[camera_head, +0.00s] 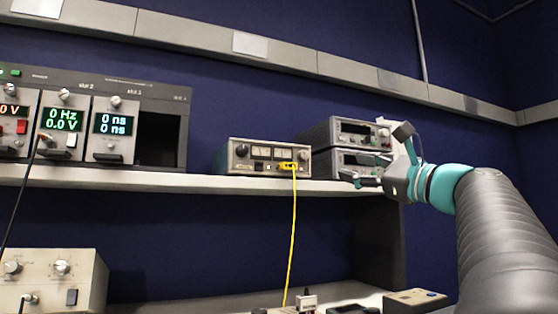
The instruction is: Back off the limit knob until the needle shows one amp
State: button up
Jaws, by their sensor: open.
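A beige bench supply (228,158) stands on the shelf in the middle of the head view. Its face carries two small meters side by side, a left knob (241,150) and a right knob (304,155). A yellow plug (289,166) sits low on the face, right of centre. The needles and lettering are too small to read, so I cannot tell which knob is the limit knob. My gripper (362,179) is open, to the right of the supply and apart from it. It is in front of the stacked instruments and points left. No object shows between its fingers.
Two stacked grey instruments (345,131) stand just right of the supply, partly behind my gripper. A yellow cable (291,235) hangs past the shelf edge (120,181). A module rack (150,97) stands left. The shelf between rack and supply is clear. Boxes lie below.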

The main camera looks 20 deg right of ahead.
aim_at(306, 156)
jog(key=p+x, duration=0.1)
jog(key=x, duration=0.5)
jog(key=p+x, duration=0.1)
jog(key=x, duration=0.6)
jog(key=shift+w+a+r, duration=0.15)
jog(key=shift+w+a, duration=0.05)
jog(key=shift+a, duration=0.15)
